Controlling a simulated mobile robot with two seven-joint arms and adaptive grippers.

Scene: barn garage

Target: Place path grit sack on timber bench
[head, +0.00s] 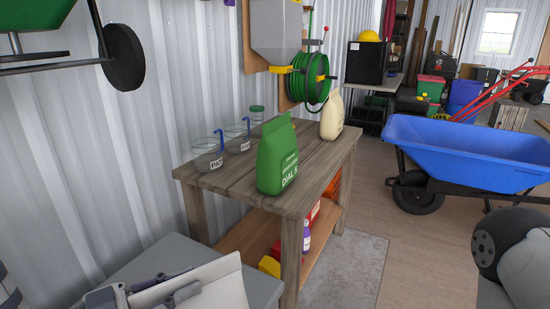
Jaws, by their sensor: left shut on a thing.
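The timber bench (327,165) stands against the corrugated wall, with a plank top and a lower shelf. My left gripper (172,290) is at the bottom left, in front of the bench and apart from it. It is shut on a pale, whitish sack-like thing (222,287), cut off by the frame's lower edge. No label on it can be read, so I cannot confirm that it is the path grit sack. My right gripper is out of view.
On the bench are a green sack (278,160), a cream sack (332,117) and clear tubs (207,156). The bench's front right top is bare. A grey flat surface (180,256) lies before the bench. A blue wheelbarrow (465,150) stands right.

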